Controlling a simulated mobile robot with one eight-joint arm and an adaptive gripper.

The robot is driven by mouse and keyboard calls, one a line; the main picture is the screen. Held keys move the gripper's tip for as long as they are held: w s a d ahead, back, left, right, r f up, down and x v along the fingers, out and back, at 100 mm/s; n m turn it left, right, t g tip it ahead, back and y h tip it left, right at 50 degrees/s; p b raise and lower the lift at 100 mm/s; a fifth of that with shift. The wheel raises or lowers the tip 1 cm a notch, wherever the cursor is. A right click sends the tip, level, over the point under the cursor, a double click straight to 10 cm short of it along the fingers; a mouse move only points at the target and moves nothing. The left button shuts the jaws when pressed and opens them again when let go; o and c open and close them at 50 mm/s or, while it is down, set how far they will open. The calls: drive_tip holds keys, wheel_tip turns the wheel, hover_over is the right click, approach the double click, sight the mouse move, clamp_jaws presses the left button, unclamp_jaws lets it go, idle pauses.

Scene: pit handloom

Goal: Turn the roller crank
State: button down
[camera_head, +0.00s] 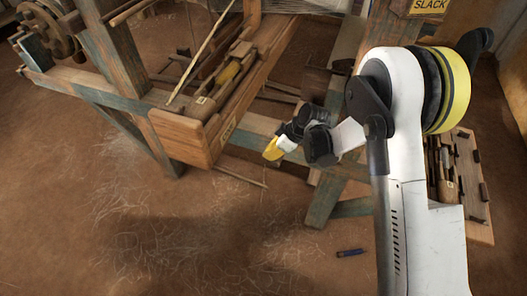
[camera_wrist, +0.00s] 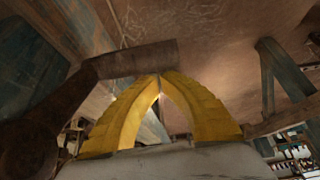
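In the wrist view, a dark brown bent bar that looks like the roller crank (camera_wrist: 45,115) rises from the lower left. Its round handle (camera_wrist: 135,60) reaches right, across the picture just beyond my fingertips. My gripper (camera_wrist: 158,78) has two yellow curved fingers whose tips come together at the handle's lower edge. Nothing shows between them, and I cannot tell whether the tips touch the handle. In the head view, my gripper (camera_head: 273,150) is beside the loom's front beam, right of its wooden end block. The crank is not clearly visible there.
The wooden loom frame (camera_head: 120,55) fills the upper left, with a toothed wheel (camera_head: 45,30) at its far left. A tool tray (camera_head: 480,205) lies at the right, beyond my arm.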

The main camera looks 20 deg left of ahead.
drive_tip(key=shift+d+h, duration=0.15)
drive_tip(key=shift+h, duration=0.15)
drive_tip(key=shift+d+f+h, duration=0.15)
drive_tip(key=shift+f+h, duration=0.05)
drive_tip(key=shift+h, duration=0.3)
drive_tip(key=shift+s+d+f+h, duration=0.1)
drive_tip(key=shift+h, duration=0.2)
drive_tip(key=d+f+h, duration=0.1)
drive_tip(key=d+h, duration=0.1)
drive_tip(key=shift+f+h, duration=0.15)
drive_tip(key=shift+h, duration=0.25)
drive_tip(key=d+f+h, duration=0.1)
drive_tip(key=d, duration=0.5)
drive_tip(key=shift+s+d, duration=0.3)
drive_tip(key=shift+f, duration=0.1)
